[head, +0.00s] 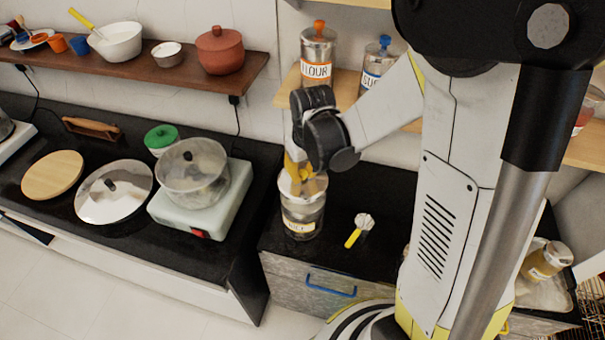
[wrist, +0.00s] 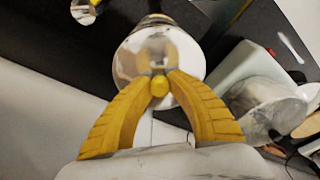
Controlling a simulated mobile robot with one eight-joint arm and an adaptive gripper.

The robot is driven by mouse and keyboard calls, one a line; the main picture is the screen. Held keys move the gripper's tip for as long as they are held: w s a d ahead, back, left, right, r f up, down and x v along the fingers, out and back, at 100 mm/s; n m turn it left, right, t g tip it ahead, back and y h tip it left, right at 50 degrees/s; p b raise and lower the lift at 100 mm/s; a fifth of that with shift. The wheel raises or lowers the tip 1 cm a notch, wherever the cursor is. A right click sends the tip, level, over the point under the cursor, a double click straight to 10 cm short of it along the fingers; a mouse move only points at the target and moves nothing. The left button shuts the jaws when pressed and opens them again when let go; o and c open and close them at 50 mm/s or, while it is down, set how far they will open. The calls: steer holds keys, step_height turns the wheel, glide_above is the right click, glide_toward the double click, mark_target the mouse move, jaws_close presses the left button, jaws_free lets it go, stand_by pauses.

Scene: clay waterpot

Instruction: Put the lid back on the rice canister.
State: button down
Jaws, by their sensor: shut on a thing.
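The rice canister (head: 302,212) is a clear jar with a pale label, upright on the black counter below my gripper (head: 297,176). My gripper also shows in the wrist view (wrist: 159,80), with its yellow fingers shut on the yellow knob of the shiny metal lid (wrist: 190,58). In the head view the lid (head: 315,186) is at the canister's mouth, partly hidden by the fingers. In the wrist view the lid covers most of the canister (wrist: 155,19). I cannot tell whether the lid rests on the rim or hangs slightly above it.
A scoop with a yellow handle (head: 353,238) lies right of the canister. A glass pot (head: 194,175) stands on a white hot plate (head: 210,212) to the left, across a gap between counters. Flour (head: 317,55) and sugar (head: 378,62) canisters stand on the shelf behind.

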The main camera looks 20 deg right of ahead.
steer(key=shift+d+f+b, duration=0.1)
steer(key=shift+f+b, duration=0.6)
steer(key=shift+f, duration=0.2)
step_height(320, 180, down, 4)
steer(key=b, duration=0.2)
steer(key=shift+r+b, duration=0.2)
steer(key=shift+b, duration=0.2)
steer(key=shift+f+b, duration=0.45)
steer(key=shift+f, duration=0.05)
steer(key=shift+f+b, duration=0.15)
steer(key=shift+b, duration=0.5)
stand_by(0.9)
stand_by(0.3)
steer(key=c, duration=0.8)
jaws_free()
steer(key=shift+o, duration=0.2)
